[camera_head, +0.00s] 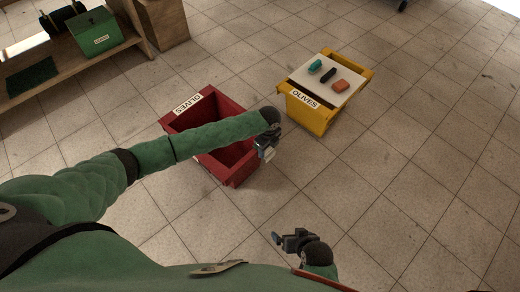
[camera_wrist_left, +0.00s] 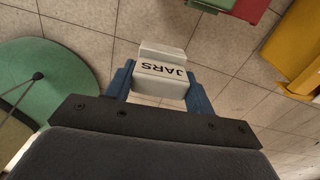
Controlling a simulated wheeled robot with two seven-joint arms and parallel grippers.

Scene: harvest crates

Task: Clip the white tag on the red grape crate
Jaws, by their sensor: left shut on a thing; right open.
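The red crate (camera_head: 240,172) stands open on the floor, with a white plate reading OLIVES (camera_head: 187,104) on its far left rim. My left gripper (camera_head: 266,148) is over the crate's right side, shut on the white tag (camera_wrist_left: 162,80). In the left wrist view the tag reads JARS and sits between the blue fingers, apart from the red crate (camera_wrist_left: 250,8) at the top. My left forearm hides part of the crate. My right gripper (camera_head: 284,240) is open and empty, low in the head view.
A yellow crate (camera_head: 309,116), also labelled OLIVES, stands to the right with a white board (camera_head: 318,92) on top carrying teal, dark and orange pieces. A wooden shelf (camera_head: 70,76) at upper left holds a green box (camera_head: 97,32). The floor at right is clear.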

